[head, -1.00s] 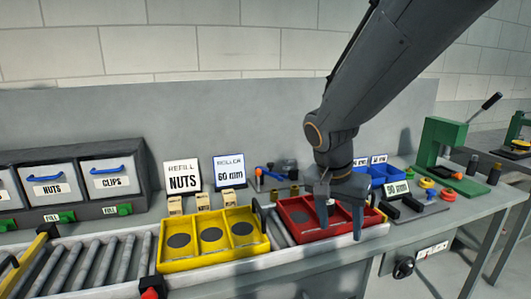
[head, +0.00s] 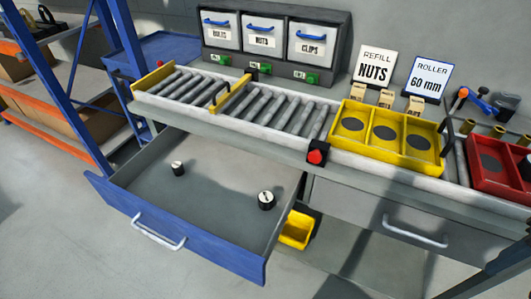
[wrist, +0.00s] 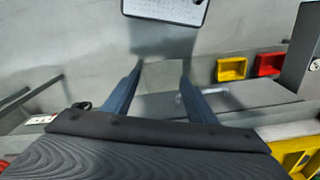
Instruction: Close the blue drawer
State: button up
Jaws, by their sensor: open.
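The blue drawer (head: 215,252) stands pulled out from under the left part of the bench in the head view. Its blue front carries a pale bar handle (head: 158,234). Two small black cylinders with white tops, one at the left (head: 178,168) and one at the right (head: 266,201), stand upright inside on the grey floor. My gripper (wrist: 160,76) shows only in the wrist view, where its two dark fingers are apart with nothing held between them. I cannot make out the blue drawer in the wrist view.
A roller conveyor with a yellow tray (head: 436,161) and part of a red tray (head: 512,187) runs along the bench. A grey drawer front (head: 350,205) is to the right, flush with the bench. A blue rack post (head: 40,85) stands left. Open floor lies before the drawer.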

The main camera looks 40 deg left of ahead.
aim_at(211, 210)
jog(key=u, duration=3.4)
jog(key=k, duration=0.4)
jog(key=u, duration=0.15)
